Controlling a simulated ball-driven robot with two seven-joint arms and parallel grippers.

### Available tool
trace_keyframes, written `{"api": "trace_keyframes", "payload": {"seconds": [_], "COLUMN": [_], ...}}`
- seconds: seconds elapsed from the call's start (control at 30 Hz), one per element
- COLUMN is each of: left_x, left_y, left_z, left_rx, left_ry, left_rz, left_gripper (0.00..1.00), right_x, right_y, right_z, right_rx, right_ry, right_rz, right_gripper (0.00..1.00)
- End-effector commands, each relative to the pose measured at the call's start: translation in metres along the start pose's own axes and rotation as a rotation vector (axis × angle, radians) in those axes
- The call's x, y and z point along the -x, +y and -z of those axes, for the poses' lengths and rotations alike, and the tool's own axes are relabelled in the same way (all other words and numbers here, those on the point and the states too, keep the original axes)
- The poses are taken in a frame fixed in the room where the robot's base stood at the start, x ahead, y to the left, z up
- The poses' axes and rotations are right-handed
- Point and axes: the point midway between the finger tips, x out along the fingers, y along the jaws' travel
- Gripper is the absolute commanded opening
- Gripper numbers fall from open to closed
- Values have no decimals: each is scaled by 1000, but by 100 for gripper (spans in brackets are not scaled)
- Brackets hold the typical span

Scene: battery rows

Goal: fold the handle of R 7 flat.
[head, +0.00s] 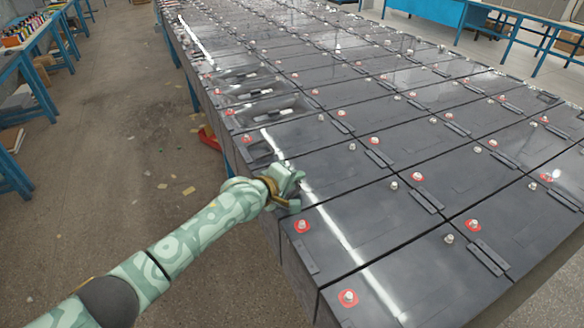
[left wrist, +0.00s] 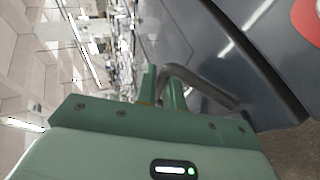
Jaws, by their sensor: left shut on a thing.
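My left gripper (head: 290,188) is at the left edge of the battery rows. In the left wrist view, its two green fingers (left wrist: 161,92) are shut on a dark grey handle (left wrist: 208,88). The handle is a bent bar that stands out from the side of a dark battery (left wrist: 225,50), not lying flat. In the head view the gripper hides this handle. I cannot read a label that marks the battery as R 7. My right gripper is not in view.
The dark batteries (head: 350,215) stand in close rows, with red-ringed terminals (head: 303,226) and grey terminals on top. Open floor (head: 120,150) lies to the left. A blue bench (head: 30,85) stands at the far left, and a red object (head: 209,138) is beside the rows.

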Motion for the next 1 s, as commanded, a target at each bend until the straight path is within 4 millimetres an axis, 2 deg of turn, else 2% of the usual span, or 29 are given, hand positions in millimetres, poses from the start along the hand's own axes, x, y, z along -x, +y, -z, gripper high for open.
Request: {"api": "trace_keyframes", "payload": {"seconds": [0.03, 0.2, 0.77, 0.8, 0.87, 1.0], "left_x": [0, -4, -7, -7, -7, -7], "left_y": [3, -2, -7, -7, -7, -7], "left_z": [-1, -3, -4, -4, -3, -3], "left_rx": [-8, -33, -49, -49, -49, -49], "left_ry": [-1, -1, -1, -1, -1, 0], "left_rz": [23, 85, 123, 123, 123, 123], "left_gripper": [0, 0, 0, 12, 29, 32], "right_x": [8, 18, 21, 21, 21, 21], "right_y": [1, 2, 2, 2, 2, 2], "right_z": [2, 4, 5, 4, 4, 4], "right_rx": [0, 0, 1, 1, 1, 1], "right_ry": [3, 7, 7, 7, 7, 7], "right_rz": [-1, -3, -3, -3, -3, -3], "right_gripper": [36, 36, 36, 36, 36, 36]}}
